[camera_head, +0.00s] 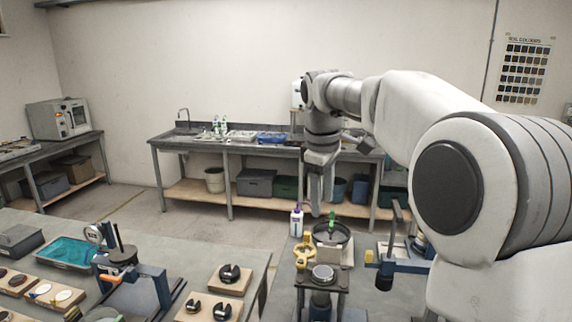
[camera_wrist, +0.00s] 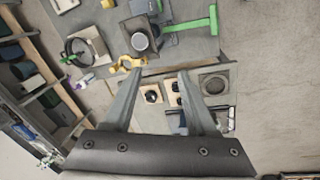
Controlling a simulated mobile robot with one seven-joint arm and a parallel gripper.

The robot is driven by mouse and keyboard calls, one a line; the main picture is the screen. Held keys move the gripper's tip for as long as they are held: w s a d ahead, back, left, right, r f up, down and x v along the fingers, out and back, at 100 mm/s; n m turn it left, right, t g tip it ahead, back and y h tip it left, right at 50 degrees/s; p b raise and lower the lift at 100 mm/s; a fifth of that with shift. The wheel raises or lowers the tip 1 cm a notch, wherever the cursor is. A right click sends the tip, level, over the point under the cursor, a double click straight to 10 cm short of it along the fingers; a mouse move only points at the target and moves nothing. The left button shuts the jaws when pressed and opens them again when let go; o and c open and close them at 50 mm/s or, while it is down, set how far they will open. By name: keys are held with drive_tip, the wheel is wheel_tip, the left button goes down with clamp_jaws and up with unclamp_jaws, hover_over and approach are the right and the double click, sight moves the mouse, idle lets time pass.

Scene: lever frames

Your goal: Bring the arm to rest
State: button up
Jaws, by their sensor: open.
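My arm reaches in from the right side of the head view and bends down at the wrist. My gripper (camera_head: 316,198) hangs pointing down, above the benches in the middle of the head view. In the wrist view my gripper (camera_wrist: 157,72) has its two grey fingers spread well apart. Nothing is held between them. The fingers appear clear of the things below.
Below stand a yellow tool (camera_head: 303,252), a round metal disc (camera_head: 323,273) and a white bottle (camera_head: 296,223). A green T-shaped handle (camera_wrist: 195,22) shows in the wrist view. Wooden blocks with dark parts (camera_head: 230,280) lie on the left bench.

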drive_tip(key=s+d+f+m+t+b, duration=0.1)
drive_tip(key=s+d+f+m, duration=0.1)
drive_tip(key=s, duration=0.7)
drive_tip(key=s+d+f+m+t+b, duration=0.1)
drive_tip(key=s+f+m, duration=0.4)
drive_tip(key=s, duration=0.5)
drive_tip(key=s+d+f+m+t+b, duration=0.1)
drive_tip(key=s+d+f+m, duration=0.2)
drive_tip(key=s, duration=0.7)
drive_tip(key=shift+d+f+m+t+y, duration=0.2)
drive_tip(key=shift+f+m+t+y, duration=0.15)
drive_tip(key=shift+m, duration=0.45)
